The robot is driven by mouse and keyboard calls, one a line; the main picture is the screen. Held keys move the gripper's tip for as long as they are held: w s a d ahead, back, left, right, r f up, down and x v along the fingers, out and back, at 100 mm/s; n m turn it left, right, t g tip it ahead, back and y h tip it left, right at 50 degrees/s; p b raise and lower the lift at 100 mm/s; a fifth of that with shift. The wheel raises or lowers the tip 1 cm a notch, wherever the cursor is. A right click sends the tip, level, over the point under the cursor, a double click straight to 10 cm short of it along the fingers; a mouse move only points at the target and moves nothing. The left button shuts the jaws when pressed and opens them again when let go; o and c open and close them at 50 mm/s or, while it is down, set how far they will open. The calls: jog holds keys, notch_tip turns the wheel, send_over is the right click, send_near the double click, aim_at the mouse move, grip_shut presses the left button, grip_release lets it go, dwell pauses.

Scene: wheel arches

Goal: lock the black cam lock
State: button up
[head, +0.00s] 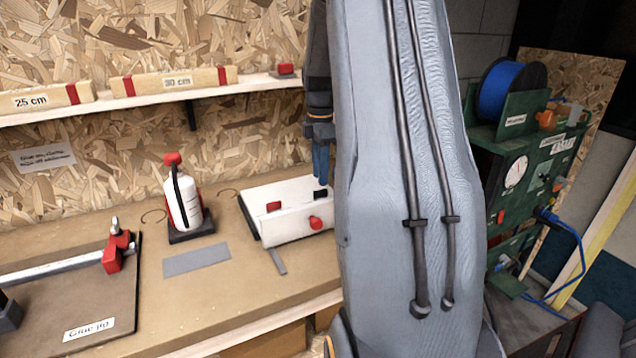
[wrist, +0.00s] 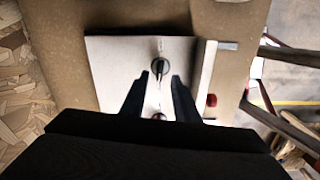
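The black cam lock (wrist: 159,67) sits on the top face of a white box (wrist: 108,70). It looks like a round knob with a bar across it. In the head view the black cam lock (head: 320,193) is near the box's right side, partly behind my arm. My gripper (wrist: 160,77) is open, with its two dark fingers apart over the box and the lock between and just beyond their tips. In the head view my gripper (head: 320,178) points down just above the lock. I cannot tell whether it touches.
A red part (head: 273,206) is on the box's top and a red knob (head: 315,222) is on its front. A white bottle with a red top (head: 184,200) stands left of the box. A clamp (head: 112,255) lies farther left. A shelf (head: 140,105) runs along the wall above.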

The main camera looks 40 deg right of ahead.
aim_at(321, 190)
jog(key=shift+f+p, duration=0.45)
jog(key=shift+f, duration=1.85)
grip_shut()
